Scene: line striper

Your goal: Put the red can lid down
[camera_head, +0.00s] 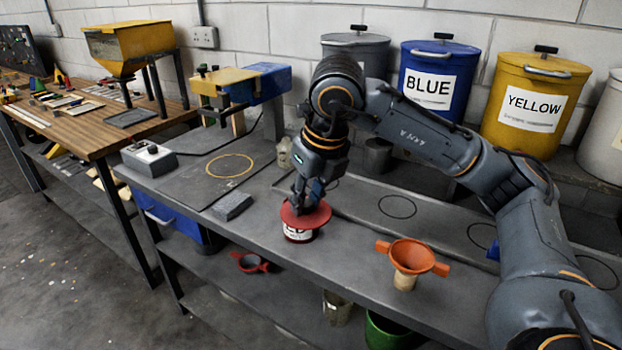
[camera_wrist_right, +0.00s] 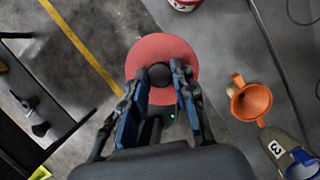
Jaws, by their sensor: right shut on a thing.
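My right gripper (camera_head: 310,190) points down over the front of the grey workbench and is shut on the black knob of the red can lid (camera_head: 306,214). In the right wrist view the round red lid (camera_wrist_right: 160,60) lies between the gripper's fingers (camera_wrist_right: 160,85), with its black knob in the middle. The red can (camera_head: 299,234), with a white label, shows below the lid in the head view, its top hidden by the lid. In the wrist view a red-and-white can (camera_wrist_right: 184,4) shows at the top edge, apart from the lid. My left gripper is not in view.
An orange funnel (camera_head: 412,257) stands right of the can on the workbench (camera_head: 345,262). A grey block (camera_head: 232,206) lies to the left. Blue (camera_head: 439,80) and yellow (camera_head: 528,102) drums stand behind. Bare bench lies between can and funnel.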

